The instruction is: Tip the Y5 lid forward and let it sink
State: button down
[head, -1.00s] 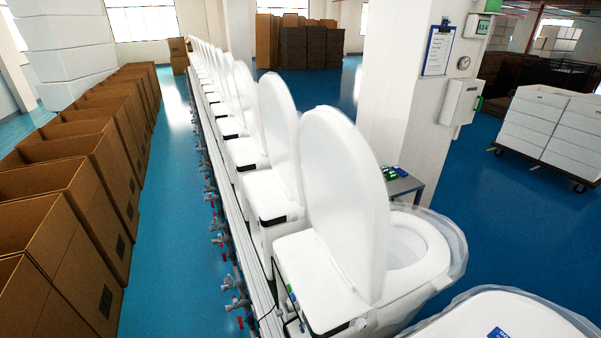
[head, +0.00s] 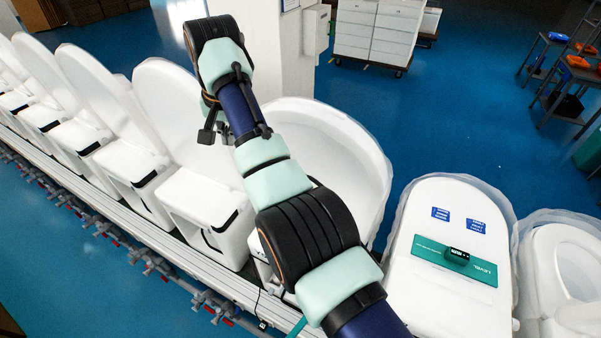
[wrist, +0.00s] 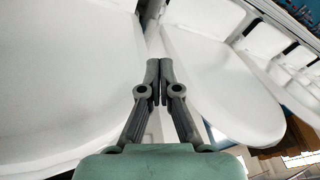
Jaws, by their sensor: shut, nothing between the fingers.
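No Y5 marking is readable in these views. A large white rounded lid (head: 345,140) stands behind my arm in the head view. My arm hides part of it, so its exact tilt is hard to tell. My gripper (head: 207,135) is in front of that raised lid, near the gap between the two toilets. In the wrist view my gripper (wrist: 154,75) is shut and empty. A broad white surface (wrist: 65,75) lies left of the fingers and an oval white lid (wrist: 225,85) right; contact is unclear.
More toilets with raised lids (head: 92,80) continue left along the line. A pillar (head: 265,50) stands behind; pipes and valves (head: 150,260) run along the front.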

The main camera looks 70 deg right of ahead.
jog(key=s+d+r+m+g+y+p, duration=0.1)
jog(key=s+d+r+m+g+p, duration=0.3)
jog(key=s+r, duration=0.6)
notch_tip(320, 180, up, 5)
jog(key=t+y+b, duration=0.1)
send_over(300, 135)
jog(key=s+a, duration=0.2)
jog(key=a, duration=0.1)
jog(key=shift+m, duration=0.4)
jog(key=f+b, duration=0.4)
jog(key=b, duration=0.1)
jog(key=f+b, duration=0.4)
jog(key=f, duration=0.1)
jog(key=f+b, duration=0.5)
jog(key=shift+w+f+b, duration=0.2)
jog(key=shift+w+b, duration=0.1)
jog(key=shift+b, duration=0.05)
jog(key=shift+r, duration=0.1)
